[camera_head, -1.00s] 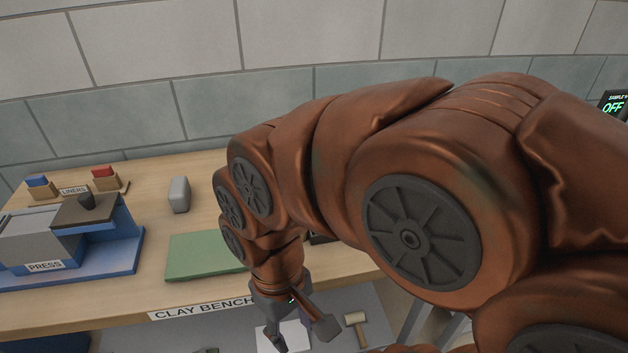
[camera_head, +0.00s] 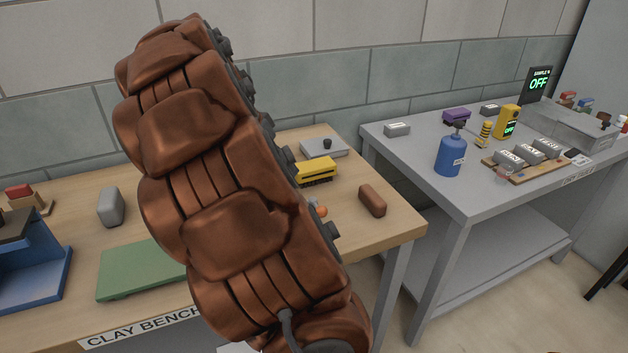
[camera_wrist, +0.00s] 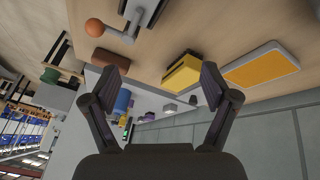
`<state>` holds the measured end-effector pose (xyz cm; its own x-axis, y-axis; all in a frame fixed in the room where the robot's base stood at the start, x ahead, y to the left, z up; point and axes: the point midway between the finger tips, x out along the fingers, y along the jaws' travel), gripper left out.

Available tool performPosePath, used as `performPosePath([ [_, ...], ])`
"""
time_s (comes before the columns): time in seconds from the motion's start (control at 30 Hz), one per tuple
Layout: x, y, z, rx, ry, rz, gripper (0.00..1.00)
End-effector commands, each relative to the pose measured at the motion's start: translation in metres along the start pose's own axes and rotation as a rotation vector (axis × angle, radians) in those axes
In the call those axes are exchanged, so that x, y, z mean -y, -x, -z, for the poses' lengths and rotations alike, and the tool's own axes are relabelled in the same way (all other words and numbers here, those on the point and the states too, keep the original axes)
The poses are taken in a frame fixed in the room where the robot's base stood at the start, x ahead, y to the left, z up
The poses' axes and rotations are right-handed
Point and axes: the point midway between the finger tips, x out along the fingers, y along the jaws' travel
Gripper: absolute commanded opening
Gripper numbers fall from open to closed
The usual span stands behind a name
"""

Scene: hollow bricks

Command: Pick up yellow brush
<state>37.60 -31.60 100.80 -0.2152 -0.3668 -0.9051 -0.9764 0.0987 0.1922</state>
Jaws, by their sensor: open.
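The yellow brush (camera_head: 316,170), a yellow block with dark bristles below, lies on the clay bench (camera_head: 345,225) just right of my arm in the head view. In the wrist view, the yellow brush (camera_wrist: 183,75) appears beyond and between my two fingers, closer to the right one. My gripper (camera_wrist: 162,82) is open and empty, with the brush apart from both fingers. In the head view my arm stands in front of the bench and my gripper is hidden.
A brown block (camera_head: 372,200) and a grey plate with a black knob (camera_head: 324,146) lie near the brush. In the wrist view an orange pad (camera_wrist: 262,69) and an orange ball (camera_wrist: 95,27) show nearby. A grey table (camera_head: 480,190) with a blue bottle (camera_head: 450,155) stands right.

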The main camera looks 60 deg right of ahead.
Motion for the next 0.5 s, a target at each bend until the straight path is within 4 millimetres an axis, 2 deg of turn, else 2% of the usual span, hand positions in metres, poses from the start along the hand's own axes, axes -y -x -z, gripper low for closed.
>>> performPosePath([
  [0.03, 0.009, -0.017, 0.018, -0.020, -0.075, -0.015, 0.85],
  [0.2, 0.028, -0.054, 0.068, -0.076, -0.300, -0.045, 0.85],
  [0.33, 0.036, -0.075, 0.094, -0.104, -0.421, -0.054, 0.85],
  [0.5, 0.042, -0.091, 0.110, -0.120, -0.502, -0.058, 0.85],
])
